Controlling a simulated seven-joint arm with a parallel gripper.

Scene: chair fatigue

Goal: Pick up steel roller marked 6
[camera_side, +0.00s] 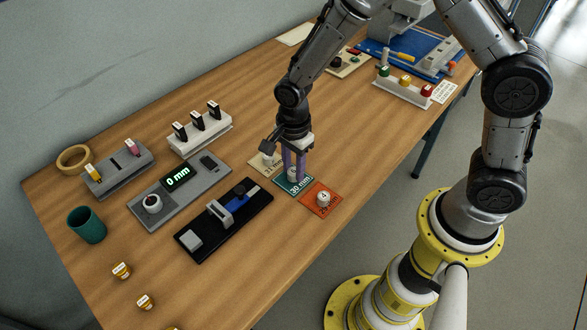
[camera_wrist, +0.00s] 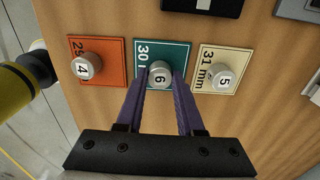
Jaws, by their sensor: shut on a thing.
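The steel roller marked 6 (camera_wrist: 160,73) is on the teal card marked 30 (camera_wrist: 178,52), upright with its numbered top showing in the wrist view. My gripper (camera_wrist: 159,84) is shut on this roller, with one purple finger on each side of it. In the side view my gripper (camera_side: 293,172) is low over the teal card (camera_side: 305,189), and the fingers partly hide the roller. I cannot tell whether the roller touches the card.
Roller 4 (camera_wrist: 87,66) stands on an orange card to the left in the wrist view, and roller 5 (camera_wrist: 222,78) on a cream card to the right. In the side view a black fixture (camera_side: 240,232), a gauge reading 0 mm (camera_side: 178,177) and a green cup (camera_side: 87,225) stand further left.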

